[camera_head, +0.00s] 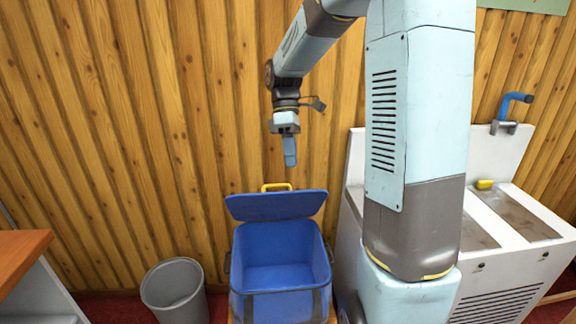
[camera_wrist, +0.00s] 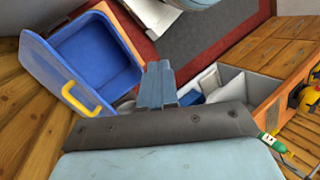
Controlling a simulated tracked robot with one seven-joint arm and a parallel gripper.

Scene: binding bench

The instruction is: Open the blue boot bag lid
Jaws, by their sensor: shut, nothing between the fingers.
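A grey bin (camera_head: 175,290) stands left of the bag. A white sink unit (camera_head: 500,262) with a blue-handled tap (camera_head: 515,102) stands at the right. A wooden-topped counter (camera_head: 22,255) is at the left edge. The wooden wall (camera_head: 150,130) is close behind the lid.

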